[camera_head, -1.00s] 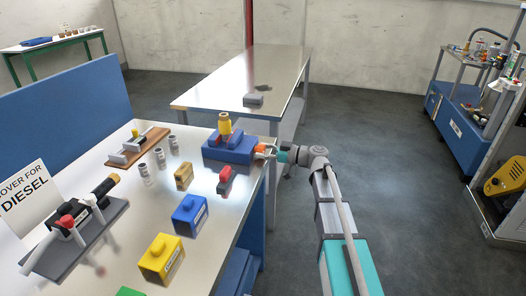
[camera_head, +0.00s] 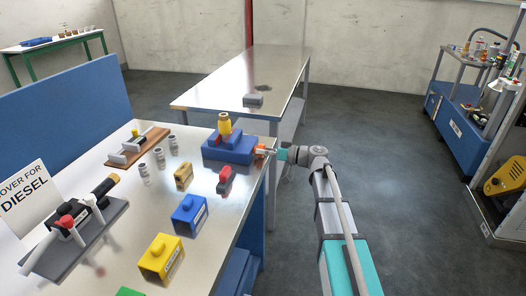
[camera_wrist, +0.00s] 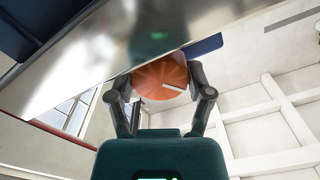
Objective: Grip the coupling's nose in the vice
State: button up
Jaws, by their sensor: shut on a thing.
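The blue vice (camera_head: 230,149) sits at the far right corner of the steel bench. The coupling (camera_head: 225,126), a yellow brass-coloured piece, stands upright in the top of the vice; its lower end is hidden between the jaws, and I cannot tell how tightly they hold it. An orange knob (camera_head: 260,151) sticks out from the right side of the vice, past the bench edge. My gripper (camera_head: 268,152) is shut on this knob, coming from the right. In the wrist view the knob (camera_wrist: 160,76) sits between my two fingers.
A red-and-grey part (camera_head: 225,180), yellow and blue blocks (camera_head: 189,215) and small grey cylinders (camera_head: 159,158) stand on the bench (camera_head: 205,260). A second steel table (camera_head: 240,80) stands behind.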

jog(key=shift+w, duration=0.1)
jog(key=o, duration=1.1)
jog(key=shift+o, duration=0.2)
jog(key=shift+d, duration=0.1)
jog(key=v, duration=1.1)
jog(key=shift+s+d, duration=0.2)
jog(key=shift+d, duration=0.15)
